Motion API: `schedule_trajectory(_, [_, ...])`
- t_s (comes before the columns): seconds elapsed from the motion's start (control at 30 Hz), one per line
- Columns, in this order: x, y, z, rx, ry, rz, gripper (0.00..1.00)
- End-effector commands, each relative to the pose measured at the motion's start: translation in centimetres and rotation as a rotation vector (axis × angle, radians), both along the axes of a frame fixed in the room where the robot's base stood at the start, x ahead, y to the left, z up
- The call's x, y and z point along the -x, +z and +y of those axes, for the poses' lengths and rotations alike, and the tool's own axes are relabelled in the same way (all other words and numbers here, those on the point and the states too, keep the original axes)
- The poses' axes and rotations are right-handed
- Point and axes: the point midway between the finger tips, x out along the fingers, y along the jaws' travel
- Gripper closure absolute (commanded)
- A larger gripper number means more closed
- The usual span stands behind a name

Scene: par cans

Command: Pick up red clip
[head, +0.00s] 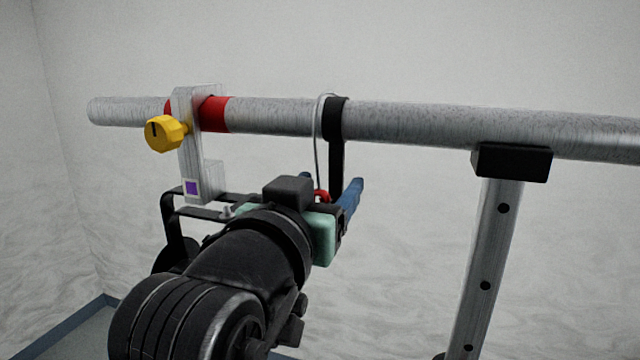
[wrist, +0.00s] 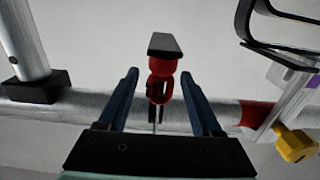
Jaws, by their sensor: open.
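The red clip (wrist: 161,68) shows in the wrist view between the two blue fingers of my gripper (wrist: 159,76), with visible gaps on both sides. My gripper is open. A dark flat piece is at the clip's far end. In the head view only a small red part of the clip (head: 322,195) shows; my gripper (head: 334,181) and wrist hide the rest. A thin wire loop (head: 317,135) hangs from the horizontal pipe down to the clip's area, beside a black strap (head: 336,150).
The grey pipe (head: 420,122) runs across above my gripper. A metal clamp (head: 188,140) with a yellow knob (head: 162,133) and red band (head: 215,113) is on the left, close to my wrist. A perforated post (head: 490,260) with a black cap stands right. Space between gripper and post is clear.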

Motion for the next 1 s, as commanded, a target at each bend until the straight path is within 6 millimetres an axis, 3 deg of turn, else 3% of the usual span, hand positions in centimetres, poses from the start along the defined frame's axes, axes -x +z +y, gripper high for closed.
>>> schedule_trajectory(0.1, [-0.91, 0.08, -0.35, 0.000, -0.001, 0.001, 0.34])
schedule_trajectory(0.33, [-1.01, -0.06, -0.36, 0.000, -0.001, 0.000, 0.34])
schedule_trajectory(0.7, [-0.97, -0.02, -0.35, -0.001, -0.001, -0.001, 1.00])
schedule_trajectory(1.0, [-0.97, 0.00, -0.34, -0.001, 0.000, -0.001, 1.00])
